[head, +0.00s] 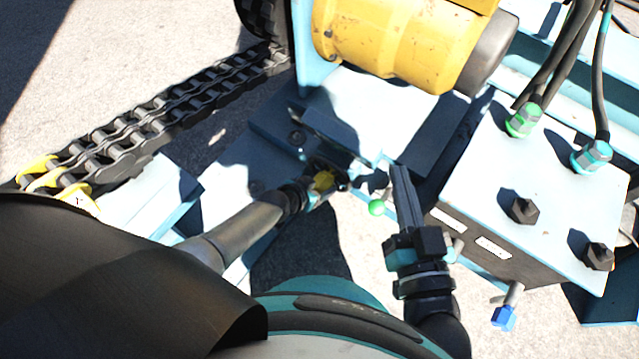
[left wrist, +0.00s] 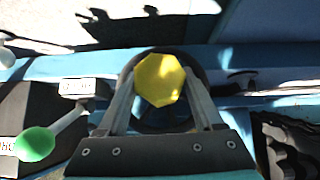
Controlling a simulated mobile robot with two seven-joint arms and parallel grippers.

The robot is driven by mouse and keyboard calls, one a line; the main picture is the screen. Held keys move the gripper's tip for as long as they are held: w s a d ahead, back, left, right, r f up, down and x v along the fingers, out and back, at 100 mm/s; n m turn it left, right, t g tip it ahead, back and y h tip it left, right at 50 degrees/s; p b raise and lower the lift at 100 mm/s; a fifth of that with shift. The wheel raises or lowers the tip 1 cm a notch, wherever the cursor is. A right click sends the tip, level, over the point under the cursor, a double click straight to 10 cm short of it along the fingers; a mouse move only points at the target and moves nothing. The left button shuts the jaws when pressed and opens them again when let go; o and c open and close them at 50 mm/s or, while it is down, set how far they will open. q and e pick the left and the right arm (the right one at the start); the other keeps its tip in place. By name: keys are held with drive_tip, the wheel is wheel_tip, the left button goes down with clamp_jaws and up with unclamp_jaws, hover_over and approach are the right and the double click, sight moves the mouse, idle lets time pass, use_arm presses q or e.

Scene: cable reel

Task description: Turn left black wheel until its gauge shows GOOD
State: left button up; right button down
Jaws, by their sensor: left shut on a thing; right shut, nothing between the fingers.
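The black wheel (left wrist: 144,122) with a yellow faceted hub (left wrist: 160,80) fills the middle of the left wrist view. In the head view the wheel's yellow hub (head: 323,181) shows small, and much of the wheel is hidden by my gripper. My left gripper (head: 316,186) is shut on the wheel; its two fingers (left wrist: 160,95) reach either side of the hub. A small pale plate (left wrist: 78,88), possibly the gauge, lies left of the wheel; its reading is too small to tell. My right gripper (head: 400,172) is shut and empty, right of the wheel.
A green-knobbed lever (head: 376,207) stands between my grippers; its knob also shows in the left wrist view (left wrist: 35,144). A box with bolts and hoses (head: 550,185) is at right. A yellow motor (head: 395,40) is above, and a heavy chain (head: 130,125) at left.

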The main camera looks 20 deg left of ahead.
use_arm(q)
clamp_jaws()
idle(0.4)
